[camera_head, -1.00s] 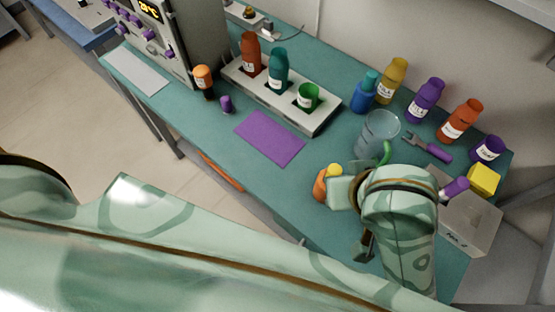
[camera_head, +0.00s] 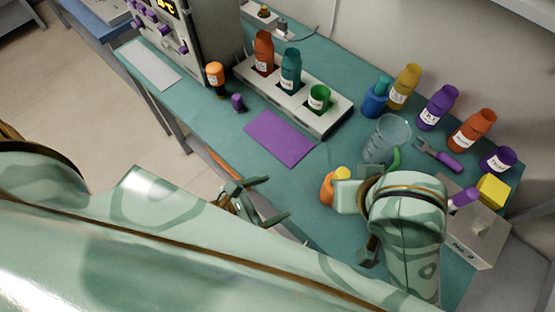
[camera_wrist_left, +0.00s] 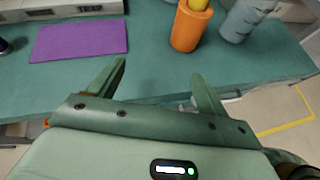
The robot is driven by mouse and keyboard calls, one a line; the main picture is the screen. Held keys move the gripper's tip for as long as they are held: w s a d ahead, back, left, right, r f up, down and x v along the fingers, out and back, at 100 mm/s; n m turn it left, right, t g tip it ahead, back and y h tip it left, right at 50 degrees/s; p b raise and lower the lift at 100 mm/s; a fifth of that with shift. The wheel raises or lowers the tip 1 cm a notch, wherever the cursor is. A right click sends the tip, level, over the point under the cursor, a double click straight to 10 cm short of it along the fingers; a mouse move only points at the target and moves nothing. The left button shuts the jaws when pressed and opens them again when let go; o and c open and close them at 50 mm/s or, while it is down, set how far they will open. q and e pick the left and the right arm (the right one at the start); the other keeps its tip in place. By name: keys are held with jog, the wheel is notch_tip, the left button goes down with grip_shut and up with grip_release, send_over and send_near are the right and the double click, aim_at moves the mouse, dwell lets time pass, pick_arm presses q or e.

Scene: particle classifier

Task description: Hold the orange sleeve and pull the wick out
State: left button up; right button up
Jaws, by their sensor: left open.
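The orange sleeve (camera_head: 327,189) stands near the front edge of the teal bench, with the yellow wick (camera_head: 342,172) showing at its top. In the left wrist view the sleeve (camera_wrist_left: 187,30) is upright beyond my fingers, with the wick (camera_wrist_left: 198,4) cut by the top edge. My left gripper (camera_head: 277,198) is open and empty, left of the sleeve and apart from it. Its spread fingers also show in the left wrist view (camera_wrist_left: 158,70). My right arm is close on the right side of the sleeve and partly hides it. Its finger state is unclear.
A purple mat (camera_head: 280,138) lies left of the sleeve. A clear beaker (camera_head: 386,138) stands behind it. A white rack (camera_head: 330,122) holds several bottles. A grey box (camera_head: 484,240) with a yellow block (camera_head: 492,190) is at right. The bench between mat and sleeve is clear.

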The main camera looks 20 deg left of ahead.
pick_arm(q)
jog(key=s+d+r+h, duration=0.1)
jog(key=d+r+h, duration=0.1)
jog(key=d+r, duration=0.1)
jog(key=x, duration=1.6)
jog(key=shift+s+d+f, duration=0.15)
jog(key=shift+s+f, duration=0.05)
jog(key=shift+f, duration=0.05)
jog(key=c, duration=1.6)
jog(key=shift+o, duration=0.2)
